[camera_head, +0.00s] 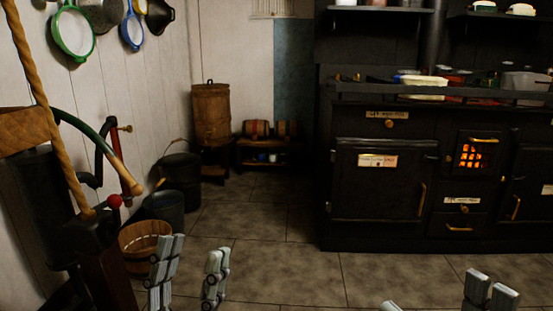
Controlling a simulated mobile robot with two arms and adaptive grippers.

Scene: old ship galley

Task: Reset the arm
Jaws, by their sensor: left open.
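My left gripper (190,268) is at the bottom left of the head view. Its two grey jointed fingers stand apart with a gap between them, open and empty. My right gripper (438,298) shows only by its fingertips at the bottom right edge. Those tips are wide apart with bare floor between them. The rest of the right gripper is cut off by the frame. Both grippers appear in front of the tiled floor (283,275).
A black stove (380,205) with pots and a rail fills the right. A wooden bucket (143,240), dark buckets (181,175) and a hand pump (105,150) stand at the left. A tall barrel (211,112) stands at the back. The middle floor is clear.

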